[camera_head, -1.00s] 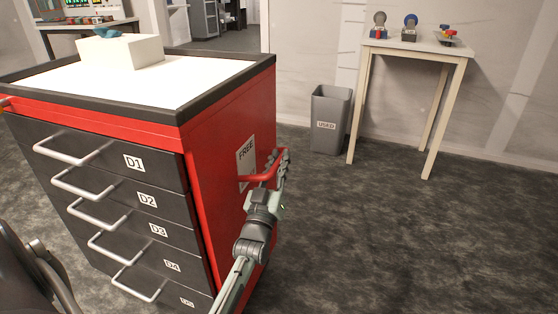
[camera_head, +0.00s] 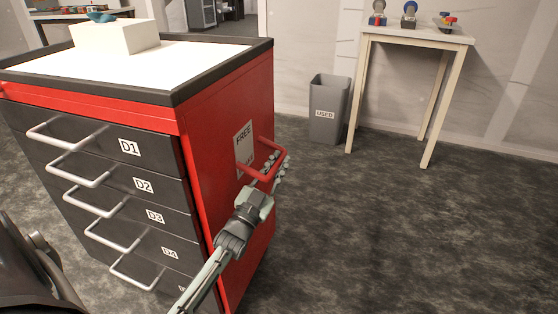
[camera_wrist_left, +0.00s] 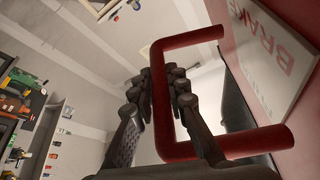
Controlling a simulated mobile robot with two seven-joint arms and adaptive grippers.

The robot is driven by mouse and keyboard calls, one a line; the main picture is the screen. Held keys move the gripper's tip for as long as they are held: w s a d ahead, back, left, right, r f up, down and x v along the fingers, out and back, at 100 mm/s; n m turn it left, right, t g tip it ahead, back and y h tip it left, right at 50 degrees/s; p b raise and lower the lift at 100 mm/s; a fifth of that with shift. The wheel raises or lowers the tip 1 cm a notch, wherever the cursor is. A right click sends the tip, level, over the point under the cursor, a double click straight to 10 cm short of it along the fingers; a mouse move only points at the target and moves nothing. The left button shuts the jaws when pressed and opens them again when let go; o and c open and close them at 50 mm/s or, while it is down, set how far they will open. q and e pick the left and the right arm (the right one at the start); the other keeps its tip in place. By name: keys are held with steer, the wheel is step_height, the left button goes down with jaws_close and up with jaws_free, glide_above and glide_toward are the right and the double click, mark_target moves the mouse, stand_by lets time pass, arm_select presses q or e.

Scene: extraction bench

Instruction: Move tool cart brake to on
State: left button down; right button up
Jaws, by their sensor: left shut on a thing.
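The tool cart (camera_head: 225,115) is red with dark drawers and stands at the left. On its right side is a plate (camera_head: 243,145) reading FREE at the top, its lower part partly covered; the wrist view shows BRAKE on the plate (camera_wrist_left: 272,45). A red U-shaped brake handle (camera_head: 250,174) sticks out beside the plate. My left gripper (camera_head: 279,168) is at the handle's outer bar. In the wrist view its fingers (camera_wrist_left: 168,78) lie on both sides of the red bar (camera_wrist_left: 163,115), shut on it. My right gripper is not in view.
A white block (camera_head: 115,37) sits on the cart top. Drawer handles (camera_head: 68,133) stick out at the front. A grey USED bin (camera_head: 327,112) and a small table (camera_head: 415,35) stand at the back wall. The floor (camera_head: 400,220) right of the cart is clear.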

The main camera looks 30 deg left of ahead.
arm_select(q)
steer(key=shift+s+a+f, duration=0.1)
steer(key=shift+a+f, duration=0.15)
steer(key=shift+f, duration=0.55)
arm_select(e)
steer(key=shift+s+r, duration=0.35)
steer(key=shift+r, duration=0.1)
arm_select(q)
steer(key=shift+s+a+f, duration=0.1)
steer(key=shift+f, duration=0.05)
steer(key=c, duration=1.5)
jaws_free()
steer(key=shift+a, duration=0.1)
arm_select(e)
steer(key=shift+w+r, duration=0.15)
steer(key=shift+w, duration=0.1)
arm_select(q)
steer(key=shift+r, duration=0.2)
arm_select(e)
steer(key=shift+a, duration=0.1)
